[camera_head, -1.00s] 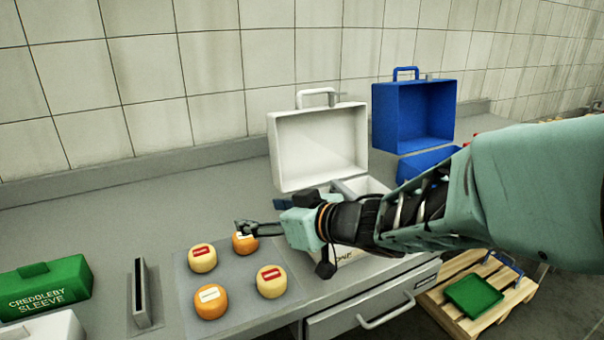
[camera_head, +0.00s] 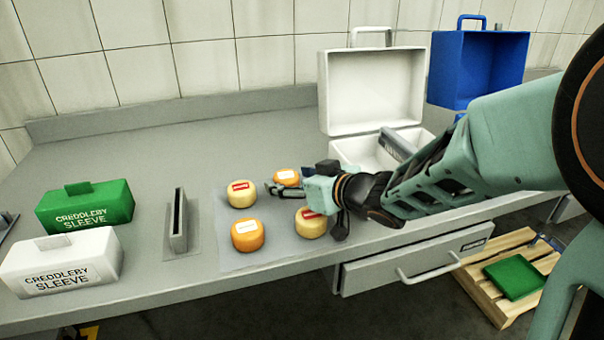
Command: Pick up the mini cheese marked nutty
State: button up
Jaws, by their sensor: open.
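Several mini cheeses sit on a grey mat (camera_head: 230,262) on the counter. A pale one with a red label (camera_head: 241,194) is at the back left. An orange one with a white label (camera_head: 287,177) is at the back right, partly behind my gripper. An orange one with a white label (camera_head: 247,236) is at the front left. A pale one with a red label (camera_head: 311,223) is at the front right, partly covered by my arm. The label words are too small to read. My gripper (camera_head: 271,188) is open, with its fingers between the two back cheeses; contact cannot be told.
An open white case (camera_head: 372,92) and an open blue case (camera_head: 478,68) stand at the back right. A grey slotted holder (camera_head: 179,222) and green (camera_head: 86,208) and white (camera_head: 62,263) Creddleby sleeve boxes are at left. A drawer (camera_head: 415,262) is below.

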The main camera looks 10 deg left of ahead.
jog(key=shift+w+a+f, duration=0.2)
jog(key=shift+w+a, duration=0.05)
jog(key=shift+a, duration=0.05)
jog(key=shift+c, duration=0.2)
jog(key=c, duration=1.3)
jog(key=shift+r, duration=0.1)
jog(key=shift+r, duration=0.1)
